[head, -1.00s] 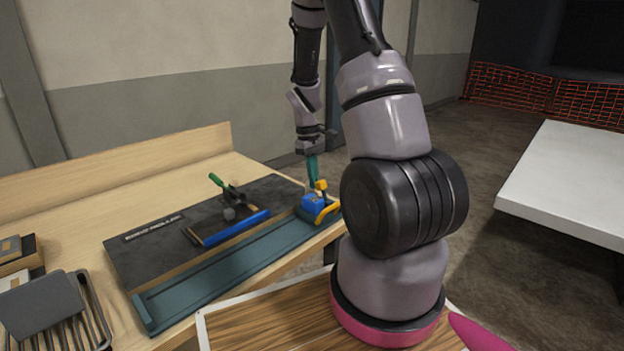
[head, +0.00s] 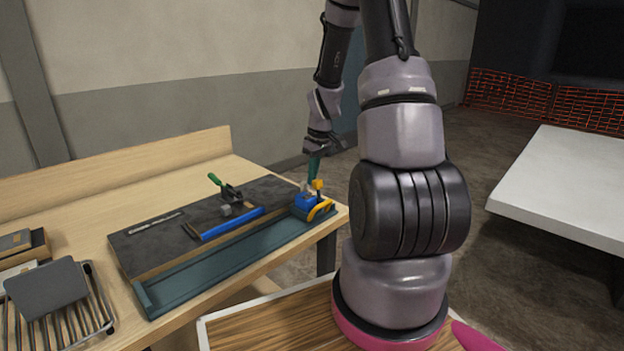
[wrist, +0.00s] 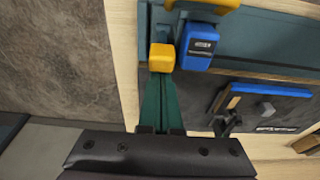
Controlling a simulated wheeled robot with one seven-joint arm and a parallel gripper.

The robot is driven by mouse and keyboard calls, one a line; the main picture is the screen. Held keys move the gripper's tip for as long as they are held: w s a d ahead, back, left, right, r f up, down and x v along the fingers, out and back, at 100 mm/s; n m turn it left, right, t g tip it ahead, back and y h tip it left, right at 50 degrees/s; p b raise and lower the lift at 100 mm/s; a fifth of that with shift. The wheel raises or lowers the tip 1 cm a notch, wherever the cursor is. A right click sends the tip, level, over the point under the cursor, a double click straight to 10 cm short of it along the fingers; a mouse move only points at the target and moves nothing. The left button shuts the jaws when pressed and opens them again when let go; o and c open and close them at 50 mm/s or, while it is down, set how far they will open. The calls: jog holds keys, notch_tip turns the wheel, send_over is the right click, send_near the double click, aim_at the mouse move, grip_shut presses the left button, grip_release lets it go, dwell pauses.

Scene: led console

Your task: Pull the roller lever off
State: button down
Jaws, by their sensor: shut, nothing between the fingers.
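The roller lever appears to be the blue unit (head: 304,201) with a yellow knob (head: 318,184) and a curved yellow part (head: 320,210), at the right end of the teal tray. In the wrist view the yellow knob (wrist: 162,57) stands beside the blue body (wrist: 198,47). My gripper (head: 314,176) points down at the knob from behind. Its green fingers (wrist: 160,78) are together and empty, with their tips right at the knob's edge. I cannot tell whether they touch it. The knob partly hides the fingertips in the head view.
The teal tray (head: 180,292) runs along the table's front edge. A dark panel (head: 150,246) behind it carries a blue bar (head: 232,224) and a green-handled clamp (head: 228,190). A wire rack (head: 95,322) stands at the left. A white table (head: 570,185) is at the right.

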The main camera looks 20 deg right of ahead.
aim_at(316, 180)
jog(key=shift+s+d+r+t, duration=0.1)
jog(key=shift+s+d+t, duration=0.05)
jog(key=shift+s+t, duration=0.2)
jog(key=shift+s+d+r, duration=0.15)
jog(key=shift+s+d, duration=0.1)
jog(key=shift+s, duration=0.5)
jog(key=shift+r, duration=0.15)
jog(key=shift+r, duration=0.65)
jog(key=shift+w, duration=0.15)
